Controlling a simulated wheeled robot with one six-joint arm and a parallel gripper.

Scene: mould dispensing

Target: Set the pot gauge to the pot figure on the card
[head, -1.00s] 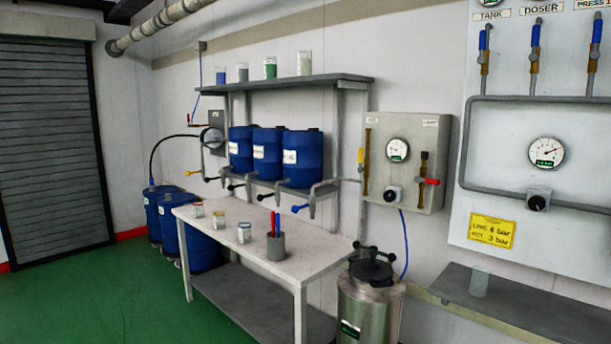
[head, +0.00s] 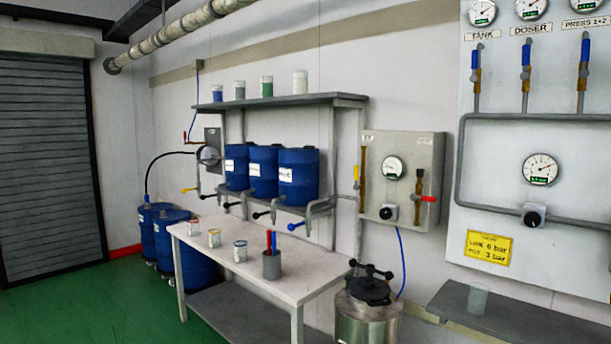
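The yellow card (head: 488,247) hangs on the white panel at the right; it reads "LINE 6 bar" and "POT 3 bar". A grey box (head: 430,160) on the wall above the steel pot (head: 365,318) carries a small round gauge (head: 392,168). I cannot read its needle. Below that gauge is a black knob (head: 389,212). A red-handled valve (head: 426,199) is at the box's right side. A larger gauge (head: 540,169) with a green readout sits on the white panel, with another black knob (head: 533,215) under it. My gripper is not in view.
A white-topped table (head: 210,262) with several small cans and a grey cup (head: 271,265) stands left of the pot. Blue drums (head: 298,172) sit on a rack behind it. A grey shelf (head: 530,318) juts out at the lower right. Green floor (head: 90,300) is clear at the left.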

